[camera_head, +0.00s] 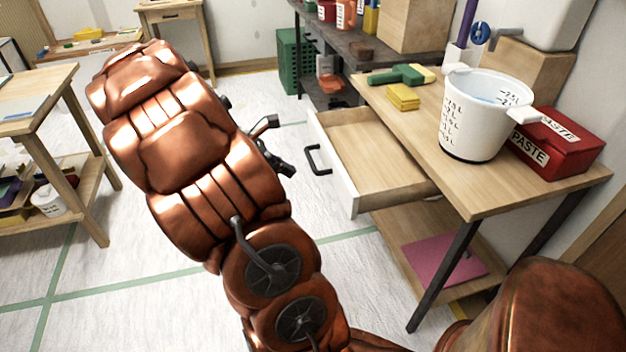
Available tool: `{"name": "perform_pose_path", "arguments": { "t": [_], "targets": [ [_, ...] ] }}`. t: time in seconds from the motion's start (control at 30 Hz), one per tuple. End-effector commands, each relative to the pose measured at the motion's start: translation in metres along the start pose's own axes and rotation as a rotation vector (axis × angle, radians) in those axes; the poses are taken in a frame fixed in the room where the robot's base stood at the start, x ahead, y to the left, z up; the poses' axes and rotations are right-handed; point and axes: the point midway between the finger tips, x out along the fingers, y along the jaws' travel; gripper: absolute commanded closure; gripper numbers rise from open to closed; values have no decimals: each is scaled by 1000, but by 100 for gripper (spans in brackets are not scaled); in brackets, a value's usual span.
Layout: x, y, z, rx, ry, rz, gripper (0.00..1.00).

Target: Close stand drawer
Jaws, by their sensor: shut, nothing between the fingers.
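The stand (478,200) is a wooden table with dark metal legs on the right. Its drawer (372,140) is pulled well out toward the left; the inside that shows is empty. The drawer has a white front (333,165) with a black handle (316,160). My gripper (281,150) is dark and partly hidden behind my copper arm. It is shut and empty, a little to the left of the handle, with a small gap between them in the picture. How far apart they are in depth is hard to tell.
On the stand are a white measuring bucket (480,120), a red paste box (555,145), yellow sponges (403,97) and a green-handled brush (398,75). A pink sheet (445,258) lies on its lower shelf. Another table (45,105) stands at left. Floor between is clear.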

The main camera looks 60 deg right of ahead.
Motion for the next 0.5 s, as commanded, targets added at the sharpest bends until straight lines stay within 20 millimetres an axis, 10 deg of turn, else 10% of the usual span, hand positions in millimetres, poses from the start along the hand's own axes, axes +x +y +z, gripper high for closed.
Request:
{"name": "perform_pose_path", "arguments": {
  "t": [0.5],
  "targets": [
    [82,-2,1,2,-3,-6,100]
  ]
}}
